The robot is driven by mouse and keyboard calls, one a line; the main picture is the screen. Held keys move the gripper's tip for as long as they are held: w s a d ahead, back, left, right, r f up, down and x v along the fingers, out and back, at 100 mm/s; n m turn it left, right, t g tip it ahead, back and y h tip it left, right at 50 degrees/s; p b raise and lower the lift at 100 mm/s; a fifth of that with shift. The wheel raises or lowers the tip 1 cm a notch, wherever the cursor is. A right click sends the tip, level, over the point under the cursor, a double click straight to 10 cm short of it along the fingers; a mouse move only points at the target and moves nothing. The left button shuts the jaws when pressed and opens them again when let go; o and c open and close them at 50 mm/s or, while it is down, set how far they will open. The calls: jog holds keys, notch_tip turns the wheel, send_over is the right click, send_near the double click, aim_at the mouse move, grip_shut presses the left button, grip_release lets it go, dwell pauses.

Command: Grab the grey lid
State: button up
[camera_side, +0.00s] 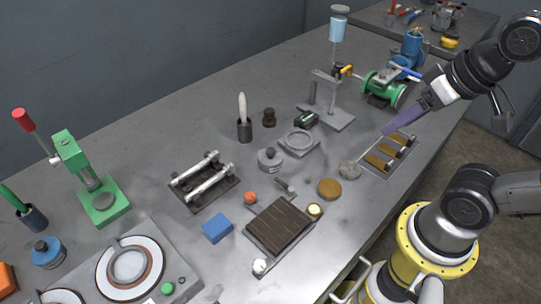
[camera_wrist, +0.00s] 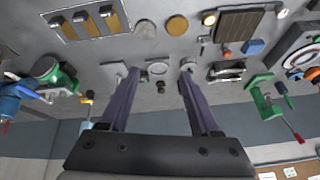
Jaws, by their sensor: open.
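A round grey piece with a dark knob (camera_side: 270,158), which looks like a lid or a lidded pot, stands near the middle of the bench in the side view. A flat, mottled grey disc (camera_side: 349,170) lies to its right; it also shows at the top of the wrist view (camera_wrist: 145,29). I cannot tell for certain which is the grey lid. My gripper (camera_side: 386,132) has long purple fingers and is up at the right, near the slotted tray and apart from both grey pieces. In the wrist view my gripper (camera_wrist: 159,72) is open, with nothing between its fingers.
A square plate with a grey ring (camera_side: 299,140) lies behind the knobbed piece. A brown disc (camera_side: 329,188), a dark slatted board (camera_side: 279,225) and a blue block (camera_side: 217,228) lie nearer the front. A tall stand (camera_side: 328,112) and a green valve (camera_side: 383,90) rise behind.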

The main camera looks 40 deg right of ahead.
jog(key=w+a+r+m+g, duration=0.1)
jog(key=w+r+m, duration=0.2)
jog(key=w+m, duration=0.3)
jog(key=w+a+r+m+g, duration=0.1)
jog(key=w+r+m, duration=0.3)
jog(key=w+m, duration=0.3)
jog(key=m+g, duration=0.3)
send_over(271, 150)
notch_tip(271, 150, down, 9)
jog(key=shift+n, duration=0.3)
notch_tip(271, 150, down, 9)
jog(key=shift+s+a+r, duration=0.1)
jog(key=shift+s+a, duration=0.05)
jog(key=shift+f, duration=3.25)
grip_shut()
